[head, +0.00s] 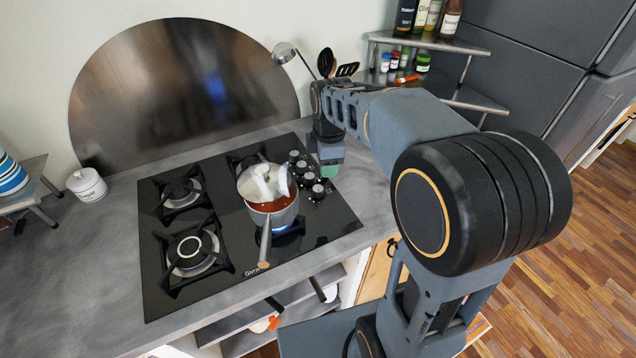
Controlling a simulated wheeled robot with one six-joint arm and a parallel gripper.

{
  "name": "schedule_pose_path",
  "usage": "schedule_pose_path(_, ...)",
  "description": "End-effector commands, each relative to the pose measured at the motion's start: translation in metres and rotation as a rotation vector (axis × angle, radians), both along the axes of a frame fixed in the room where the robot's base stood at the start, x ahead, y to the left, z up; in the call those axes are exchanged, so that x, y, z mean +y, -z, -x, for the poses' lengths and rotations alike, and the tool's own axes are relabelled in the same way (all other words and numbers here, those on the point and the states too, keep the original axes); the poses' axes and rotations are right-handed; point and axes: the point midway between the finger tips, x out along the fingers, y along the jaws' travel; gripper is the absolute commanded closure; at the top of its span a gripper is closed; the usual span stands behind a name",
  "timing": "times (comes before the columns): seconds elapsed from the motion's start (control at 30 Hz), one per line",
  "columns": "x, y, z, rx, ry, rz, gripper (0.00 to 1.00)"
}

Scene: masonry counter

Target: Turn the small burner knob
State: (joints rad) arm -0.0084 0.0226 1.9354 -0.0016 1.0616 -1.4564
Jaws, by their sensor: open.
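Several dark knobs with pale rims (309,178) stand in a row on the right side of the black glass cooktop (190,295). I cannot tell from this view which one belongs to the small burner. My gripper (328,170) points down just right of the knob row, near the cooktop's right edge. It is open, but its fingertips are small here and partly hidden by the wrist. I see nothing held in it, and I cannot tell whether it touches a knob.
A saucepan (272,212) with red contents and a tilted lid (256,184) sits over a blue flame (291,228) at the front right. Its handle points forward. Utensils (326,62) and a corner shelf (428,40) stand behind my arm. The left counter is mostly clear.

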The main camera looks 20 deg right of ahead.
Motion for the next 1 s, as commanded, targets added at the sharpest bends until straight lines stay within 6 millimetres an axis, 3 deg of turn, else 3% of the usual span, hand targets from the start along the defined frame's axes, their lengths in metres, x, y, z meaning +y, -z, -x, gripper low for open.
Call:
schedule_pose_path(0.2, 0.0, 0.016, -0.047, 0.08, -0.464, 0.037, 0.52)
schedule_pose_path(0.4, -0.001, 0.029, -0.066, 0.112, -0.688, 0.044, 0.52)
schedule_pose_path(0.57, -0.001, 0.043, -0.071, 0.12, -0.744, 0.044, 0.52)
schedule_pose_path(1.0, -0.002, 0.123, -0.07, 0.121, -0.744, 0.043, 0.52)
